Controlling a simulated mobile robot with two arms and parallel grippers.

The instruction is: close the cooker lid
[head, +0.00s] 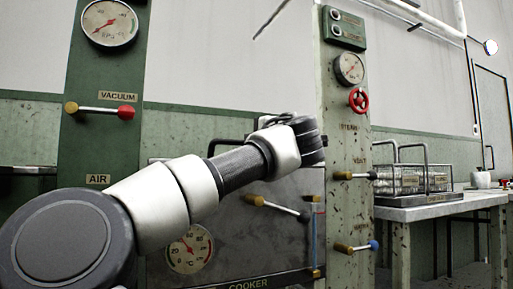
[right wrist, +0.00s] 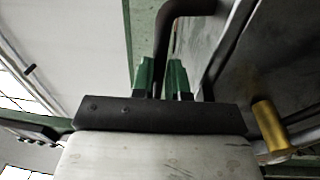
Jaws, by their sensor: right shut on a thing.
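The cooker lid (head: 285,190) shows in the head view as a dark, stained metal plate standing steeply above the COOKER label (head: 250,285). A dark bent bar handle (head: 222,143) is at its top edge, partly hidden by my arm. In the right wrist view, the green fingers of my right gripper (right wrist: 161,78) are shut on this dark handle (right wrist: 165,45), one on either side. The plate (right wrist: 285,45) is to the right of the fingers. One arm of mine crosses the head view, but its fingertips are hidden. My left gripper is not to be seen.
A gauge (head: 190,249) and a brass-knobbed lever (head: 275,206) stand before the plate. Green posts with a VACUUM lever (head: 100,110) and a red valve wheel (head: 358,100) flank it. A table (head: 440,208) with wire baskets (head: 412,180) is at right.

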